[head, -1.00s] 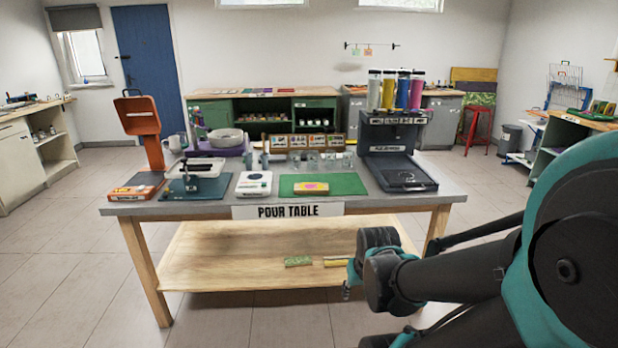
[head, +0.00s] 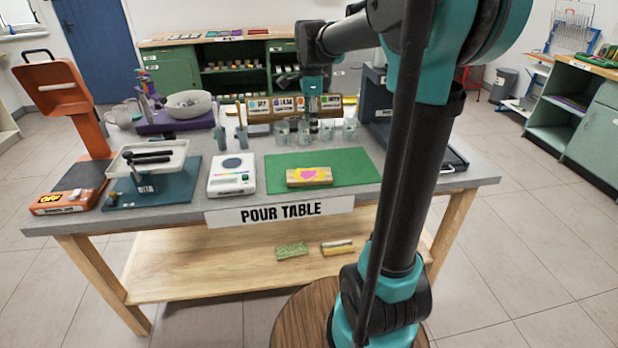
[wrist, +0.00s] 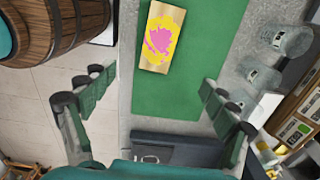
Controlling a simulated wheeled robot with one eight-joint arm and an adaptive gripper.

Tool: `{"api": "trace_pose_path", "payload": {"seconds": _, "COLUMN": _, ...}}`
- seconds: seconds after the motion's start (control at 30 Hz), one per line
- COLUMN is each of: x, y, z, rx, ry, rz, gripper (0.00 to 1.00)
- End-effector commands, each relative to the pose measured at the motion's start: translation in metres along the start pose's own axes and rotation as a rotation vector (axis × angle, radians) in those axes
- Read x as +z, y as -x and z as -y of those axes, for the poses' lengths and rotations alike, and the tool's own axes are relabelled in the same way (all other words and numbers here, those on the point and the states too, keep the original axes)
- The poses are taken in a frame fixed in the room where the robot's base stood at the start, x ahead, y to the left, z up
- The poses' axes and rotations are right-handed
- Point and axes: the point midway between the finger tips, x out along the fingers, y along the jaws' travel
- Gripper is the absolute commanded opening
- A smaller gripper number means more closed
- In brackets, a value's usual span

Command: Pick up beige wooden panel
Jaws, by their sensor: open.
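The beige wooden panel (head: 309,177) lies flat on the green mat (head: 358,170) near the table's front edge. Its top carries a yellow patch with pink in it. In the wrist view the panel (wrist: 152,58) is at the top, beyond my fingertips and roughly between their lines. My gripper (wrist: 155,80) is open, with its fingers wide apart and nothing between them. In the head view my gripper (head: 314,122) hangs over the back of the table, pointing down near the clear cups, behind the panel. My arm hides part of the table's right side.
Several clear cups (head: 283,133) stand behind the mat, before a rack of labelled boxes (head: 258,107). A white scale (head: 232,188) is left of the mat. A dark machine (head: 453,158) stands at right. Two small blocks lie on the lower shelf (head: 200,268).

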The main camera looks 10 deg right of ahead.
Motion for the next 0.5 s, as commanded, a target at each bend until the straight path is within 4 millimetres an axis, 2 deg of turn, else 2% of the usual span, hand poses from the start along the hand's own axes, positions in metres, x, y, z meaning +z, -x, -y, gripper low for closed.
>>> {"api": "trace_pose_path", "payload": {"seconds": 0.07, "x": 0.001, "y": -0.001, "z": 0.003, "rx": 0.006, "ry": -0.025, "rz": -0.001, "gripper": 0.86}}
{"api": "trace_pose_path", "payload": {"seconds": 0.17, "x": 0.002, "y": -0.012, "z": 0.003, "rx": 0.008, "ry": -0.035, "rz": -0.001, "gripper": 0.86}}
{"api": "trace_pose_path", "payload": {"seconds": 0.5, "x": 0.002, "y": -0.078, "z": 0.003, "rx": 0.007, "ry": -0.032, "rz": -0.001, "gripper": 0.86}}
